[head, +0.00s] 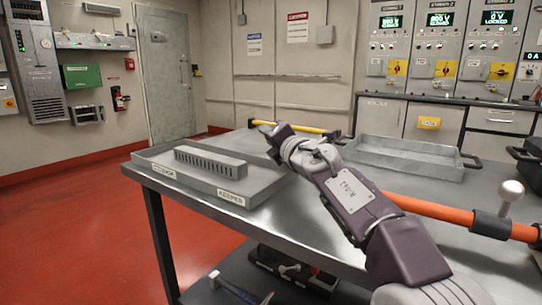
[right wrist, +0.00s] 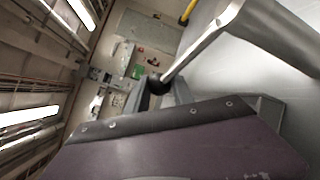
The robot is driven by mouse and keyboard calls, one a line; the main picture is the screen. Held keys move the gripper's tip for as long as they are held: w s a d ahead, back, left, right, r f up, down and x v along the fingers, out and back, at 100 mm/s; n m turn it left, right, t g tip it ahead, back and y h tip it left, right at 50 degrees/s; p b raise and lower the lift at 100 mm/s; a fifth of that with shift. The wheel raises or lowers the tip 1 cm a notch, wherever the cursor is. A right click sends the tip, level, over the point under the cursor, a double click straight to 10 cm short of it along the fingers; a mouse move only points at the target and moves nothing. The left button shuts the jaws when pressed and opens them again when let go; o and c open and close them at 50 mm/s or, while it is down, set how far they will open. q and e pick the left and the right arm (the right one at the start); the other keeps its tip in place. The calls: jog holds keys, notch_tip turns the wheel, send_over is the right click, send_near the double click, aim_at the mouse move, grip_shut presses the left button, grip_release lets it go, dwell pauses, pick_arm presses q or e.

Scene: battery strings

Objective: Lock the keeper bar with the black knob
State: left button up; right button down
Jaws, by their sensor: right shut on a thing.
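My right arm reaches in from the lower right of the head view, over the steel table. Its gripper (head: 266,126) is at the far left end of the arm, beyond the tray, and its fingers are mostly hidden by the wrist. In the right wrist view the gripper (right wrist: 157,86) is shut on a small dark round thing, which looks like the black knob (right wrist: 155,87). A grey slotted bar (head: 210,161) lies in a shallow grey tray (head: 240,186) labelled KEEPER. I cannot tell whether this is the keeper bar. My left gripper is not in view.
A yellow bar (head: 304,129) with a black end lies behind my wrist. An empty-looking grey tray (head: 405,158) with black handles is at the back right. An orange bar (head: 430,209) with black fittings and a ball-topped lever (head: 511,191) crosses the right side.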

jog(key=shift+s+n+g+y, duration=0.3)
jog(key=shift+s+n+y, duration=0.35)
jog(key=shift+y, duration=0.25)
jog(key=shift+r, duration=0.1)
jog(key=c, duration=1.1)
grip_release()
jog(key=b+v, duration=0.1)
jog(key=v, duration=0.8)
